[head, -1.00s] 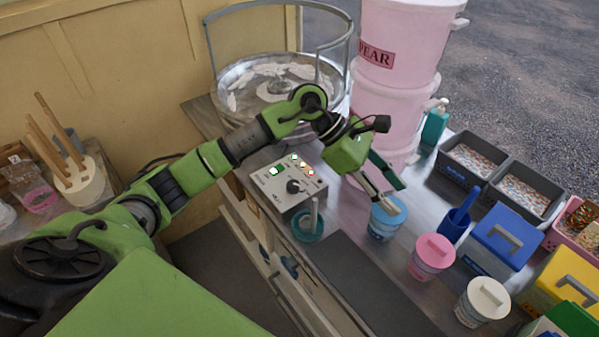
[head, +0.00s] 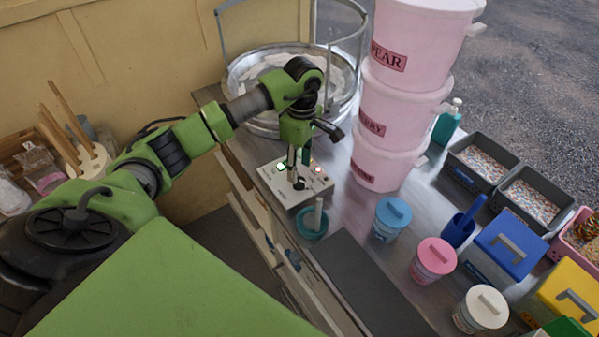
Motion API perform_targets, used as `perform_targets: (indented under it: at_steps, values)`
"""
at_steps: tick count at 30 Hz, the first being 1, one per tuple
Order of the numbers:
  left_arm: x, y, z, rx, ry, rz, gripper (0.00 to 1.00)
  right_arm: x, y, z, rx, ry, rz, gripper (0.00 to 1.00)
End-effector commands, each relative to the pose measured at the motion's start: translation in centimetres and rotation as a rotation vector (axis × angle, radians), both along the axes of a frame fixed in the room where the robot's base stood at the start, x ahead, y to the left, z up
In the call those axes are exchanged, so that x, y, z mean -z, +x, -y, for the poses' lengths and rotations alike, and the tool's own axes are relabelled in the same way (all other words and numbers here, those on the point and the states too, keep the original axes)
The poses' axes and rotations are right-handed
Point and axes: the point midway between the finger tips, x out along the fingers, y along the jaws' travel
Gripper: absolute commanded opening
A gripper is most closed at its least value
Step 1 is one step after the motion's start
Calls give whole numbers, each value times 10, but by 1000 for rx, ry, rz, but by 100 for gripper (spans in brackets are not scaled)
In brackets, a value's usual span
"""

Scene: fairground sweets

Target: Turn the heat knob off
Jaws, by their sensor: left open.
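The control box (head: 277,185) is a pale panel on the metal counter, with a lit green switch (head: 281,167) and a lit lamp at its back right. The dark heat knob (head: 299,185) shows on its top face, just below my gripper's fingertips. My left gripper (head: 298,174) is open and points down over the box, its fingers close above or around the knob. I cannot tell whether it touches the knob. The fingers hide part of the panel and most of its lamps. My right gripper is not in view.
The metal floss bowl (head: 240,72) stands behind the box. Stacked pink tubs (head: 385,165) rise close to its right. A teal cup (head: 312,224) with a pale stick stands just in front. Lidded blue (head: 391,219), pink (head: 434,260) and white tubs are further right.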

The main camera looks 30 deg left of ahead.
Motion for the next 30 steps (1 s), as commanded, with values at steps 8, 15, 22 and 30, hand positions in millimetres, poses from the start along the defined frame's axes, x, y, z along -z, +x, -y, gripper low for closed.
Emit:
perform_targets:
  at_steps: [8, 15, 22, 30]
  values:
    - [39, -2, 1, 1, -2, -1, 42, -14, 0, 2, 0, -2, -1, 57]
    - [47, -2, 1, 1, -2, 2, 42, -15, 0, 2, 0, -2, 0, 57]
    - [47, -2, 1, 1, -2, 2, 24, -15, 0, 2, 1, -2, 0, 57]
    - [47, -2, 1, -1, -2, 2, 4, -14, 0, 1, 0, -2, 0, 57]
